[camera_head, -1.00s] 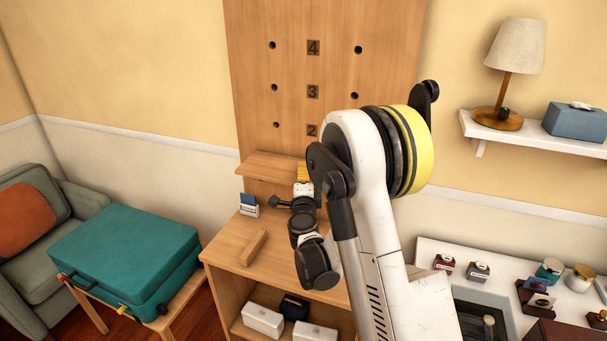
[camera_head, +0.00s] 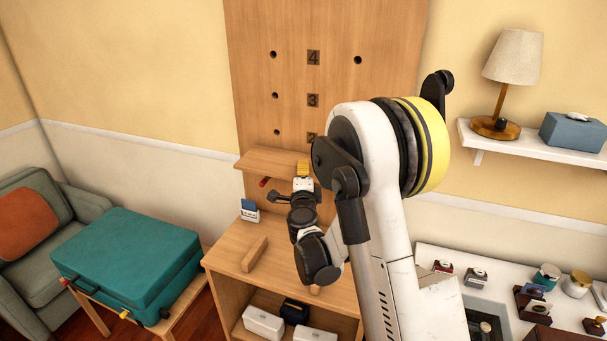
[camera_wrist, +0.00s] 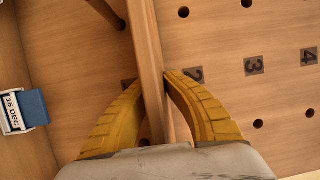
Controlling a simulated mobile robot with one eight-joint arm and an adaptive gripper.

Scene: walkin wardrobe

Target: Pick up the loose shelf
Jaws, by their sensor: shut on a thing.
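The loose shelf (camera_head: 268,157) is a light wooden board held roughly level in front of the tall peg panel (camera_head: 345,25) in the head view. My gripper (camera_head: 303,170) is shut on its front edge. In the wrist view the shelf (camera_wrist: 147,40) runs edge-on between the yellow fingers (camera_wrist: 158,95), which press on it from both sides. The panel carries dark holes and number plates, with 2, 3 and 4 readable in the wrist view. My arm hides the right part of the shelf in the head view. Whether its back touches the panel cannot be told.
Below is a wooden cabinet top (camera_head: 225,255) with a date block (camera_head: 250,211) and a wooden bar (camera_head: 254,254). A small red item (camera_head: 265,182) shows under the shelf. A teal suitcase (camera_head: 130,255) stands left; a lamp shelf (camera_head: 535,142) is on the right wall.

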